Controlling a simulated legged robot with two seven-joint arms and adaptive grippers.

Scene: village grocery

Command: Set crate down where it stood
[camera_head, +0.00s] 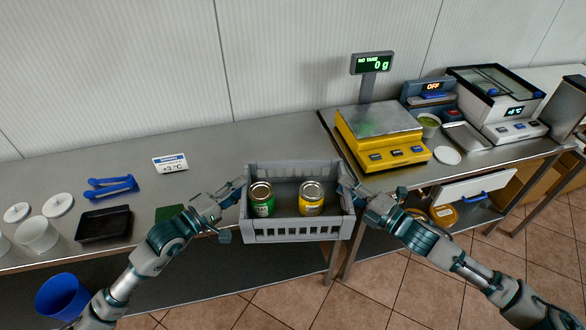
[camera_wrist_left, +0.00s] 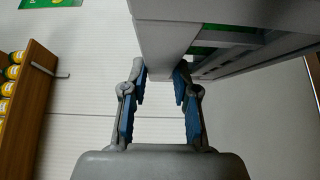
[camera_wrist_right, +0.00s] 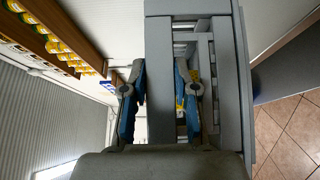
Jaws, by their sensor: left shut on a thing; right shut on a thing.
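A grey slatted crate (camera_head: 298,234) is held between my two grippers at the front edge of the metal counter in the head view. Inside it stand a green can (camera_head: 262,200) on the left and a yellow can (camera_head: 311,199) on the right, both upright. My left gripper (camera_head: 238,188) is shut on the crate's left end wall; the left wrist view shows its blue-padded fingers (camera_wrist_left: 160,95) on either side of the wall. My right gripper (camera_head: 352,190) is shut on the right end wall, also seen in the right wrist view (camera_wrist_right: 160,90). Whether the crate's underside touches the counter is hidden.
The counter (camera_head: 285,140) is clear behind the crate. A yellow scale (camera_head: 383,137) stands right. A blue bin (camera_head: 63,296) is below left.

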